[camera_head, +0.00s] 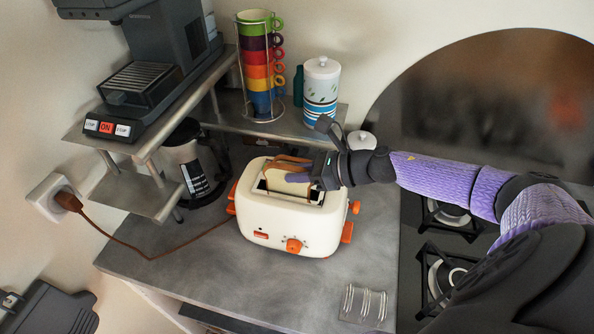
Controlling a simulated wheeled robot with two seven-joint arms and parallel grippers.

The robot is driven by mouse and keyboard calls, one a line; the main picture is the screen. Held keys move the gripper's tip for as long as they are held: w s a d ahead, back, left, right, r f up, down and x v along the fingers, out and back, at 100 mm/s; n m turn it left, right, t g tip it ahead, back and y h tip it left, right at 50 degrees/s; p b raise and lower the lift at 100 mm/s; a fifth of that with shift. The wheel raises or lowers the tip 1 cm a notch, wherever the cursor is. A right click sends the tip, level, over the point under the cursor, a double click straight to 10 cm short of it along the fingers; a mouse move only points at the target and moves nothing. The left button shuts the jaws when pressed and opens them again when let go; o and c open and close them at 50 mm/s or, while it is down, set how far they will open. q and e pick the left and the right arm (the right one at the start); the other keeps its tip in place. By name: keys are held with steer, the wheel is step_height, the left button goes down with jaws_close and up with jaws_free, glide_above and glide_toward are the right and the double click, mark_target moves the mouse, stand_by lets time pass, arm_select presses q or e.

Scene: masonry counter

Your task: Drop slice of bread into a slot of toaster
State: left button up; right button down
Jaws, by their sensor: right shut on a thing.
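The cream toaster (290,222) with orange knobs and levers stands on the grey counter. A slice of bread (289,166) with a brown crust is upright at the toaster's top, over or partly in a slot; its lower edge is hard to make out. My right gripper (308,174) comes in from the right just above the toaster and is shut on the bread's right side. The gripper's fingers hide part of the bread and the slots.
A metal shelf (150,190) with a coffee machine (140,85) stands at the left. A stack of coloured mugs (258,65) and a canister (320,90) stand behind. A clear rack (365,304) lies in front; a gas hob (440,270) is at right.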

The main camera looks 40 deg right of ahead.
steer(key=c, duration=0.5)
jaws_free()
steer(key=shift+c, duration=0.2)
step_height(320, 180, up, 7)
steer(key=p, duration=0.6)
